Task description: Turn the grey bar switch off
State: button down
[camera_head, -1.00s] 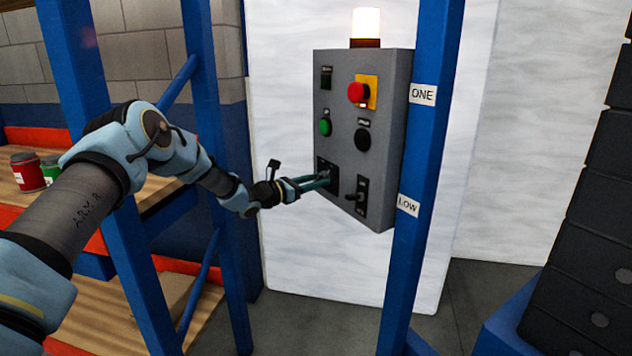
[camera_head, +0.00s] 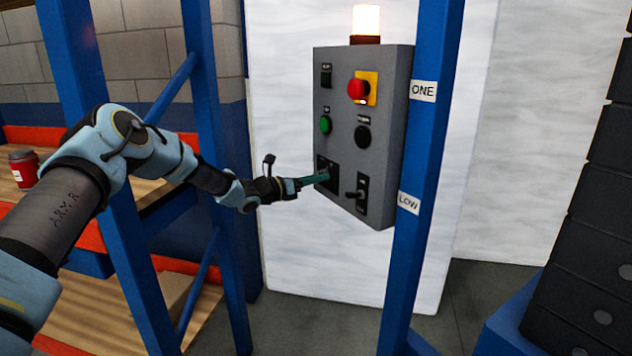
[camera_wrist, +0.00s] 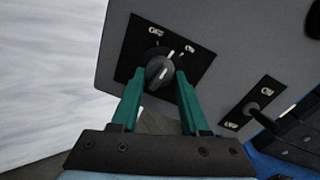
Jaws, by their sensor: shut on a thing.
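The grey control panel (camera_head: 345,110) hangs beside a blue post. The grey bar switch (camera_wrist: 160,70) sits on a black square plate (camera_wrist: 147,47) at the panel's lower left. In the wrist view, the teal fingers of my gripper (camera_wrist: 161,74) stand on both sides of the switch and are shut on it. The switch bar lies slanted in this view; small labels above it are too blurred to read surely. In the head view, my gripper (camera_head: 320,178) reaches the plate from the left, and its fingers mostly hide the switch.
A black lever switch (camera_head: 357,194) stands just right of the bar switch. Above are a green button (camera_head: 325,125), a black knob (camera_head: 363,137), a red emergency button (camera_head: 358,89) and a lit beacon (camera_head: 366,21). Blue posts (camera_head: 425,150) flank the panel. A red can (camera_head: 24,168) sits on a shelf.

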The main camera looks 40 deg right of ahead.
jog(key=shift+r+n+g+p, duration=0.15)
jog(key=shift+n+p, duration=0.3)
jog(key=shift+n, duration=1.35)
jog(key=shift+f+n+g+p, duration=0.15)
jog(key=shift+n+p, duration=0.25)
jog(key=shift+n, duration=1.4)
jog(key=shift+r, duration=0.1)
jog(key=shift+c, duration=2)
grip_release()
notch_tip(320, 180, up, 10)
jog(key=shift+r+b, duration=0.1)
jog(key=shift+b, duration=1)
